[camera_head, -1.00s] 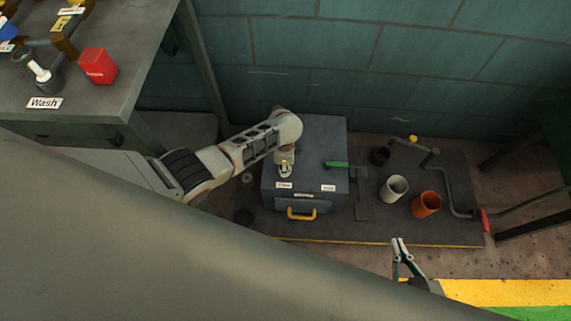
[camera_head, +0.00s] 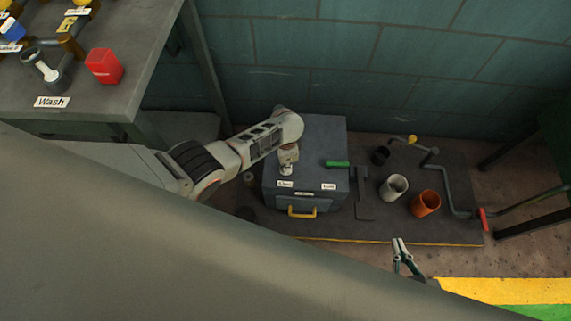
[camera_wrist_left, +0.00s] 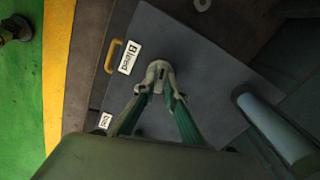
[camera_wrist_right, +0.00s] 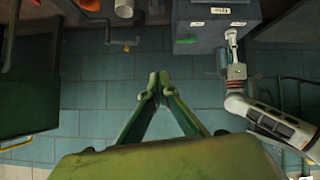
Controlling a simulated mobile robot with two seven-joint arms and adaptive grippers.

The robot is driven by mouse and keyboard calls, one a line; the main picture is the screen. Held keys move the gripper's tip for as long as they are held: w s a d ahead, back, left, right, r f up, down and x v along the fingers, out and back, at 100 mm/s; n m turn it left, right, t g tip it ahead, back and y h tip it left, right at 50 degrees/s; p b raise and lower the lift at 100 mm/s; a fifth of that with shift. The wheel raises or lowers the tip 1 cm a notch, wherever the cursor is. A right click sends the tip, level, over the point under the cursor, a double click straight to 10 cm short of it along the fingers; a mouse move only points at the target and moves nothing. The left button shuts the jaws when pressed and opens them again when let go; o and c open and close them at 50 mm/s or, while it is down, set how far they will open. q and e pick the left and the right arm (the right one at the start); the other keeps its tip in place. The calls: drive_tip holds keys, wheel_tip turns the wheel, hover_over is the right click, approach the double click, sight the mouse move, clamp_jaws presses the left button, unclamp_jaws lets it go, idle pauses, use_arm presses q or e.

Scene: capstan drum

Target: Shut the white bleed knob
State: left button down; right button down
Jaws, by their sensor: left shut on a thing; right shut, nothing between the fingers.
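My left gripper (camera_wrist_left: 158,70) is shut on the white bleed knob on the grey box (camera_wrist_left: 215,65), next to the label reading Bleed (camera_wrist_left: 129,57). The fingertips cover the knob, so its shape and how far it is turned cannot be made out. In the head view the left gripper (camera_head: 287,168) points down at the box top (camera_head: 320,135), just behind the left label (camera_head: 284,184). My right gripper (camera_head: 398,252) is shut and empty, in front of the dark platform. Its closed tips show in the right wrist view (camera_wrist_right: 158,88).
A green lever (camera_head: 337,163) is right of the left gripper on the box. A yellow handle (camera_head: 302,212) is on the box front. A white cup (camera_head: 393,188) and an orange cup (camera_head: 425,204) stand to the right. A workbench (camera_head: 110,35) with a red container (camera_head: 104,66) is at upper left.

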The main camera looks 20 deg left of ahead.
use_arm(q)
drive_tip(key=shift+n, duration=0.9)
drive_tip(key=n, duration=0.2)
drive_tip(key=shift+n+p, duration=0.3)
drive_tip(key=shift+n, duration=0.1)
drive_tip(key=n, duration=0.2)
drive_tip(key=shift+n, duration=0.4)
drive_tip(key=n, duration=0.3)
drive_tip(key=shift+s+n, duration=0.1)
drive_tip(key=shift+n, duration=0.2)
drive_tip(key=shift+f+n, duration=0.1)
drive_tip(key=shift+n, duration=1.7)
use_arm(e)
drive_tip(key=shift+s+d, duration=0.1)
drive_tip(key=shift+d, duration=0.05)
use_arm(q)
drive_tip(key=c, duration=2.1)
unclamp_jaws()
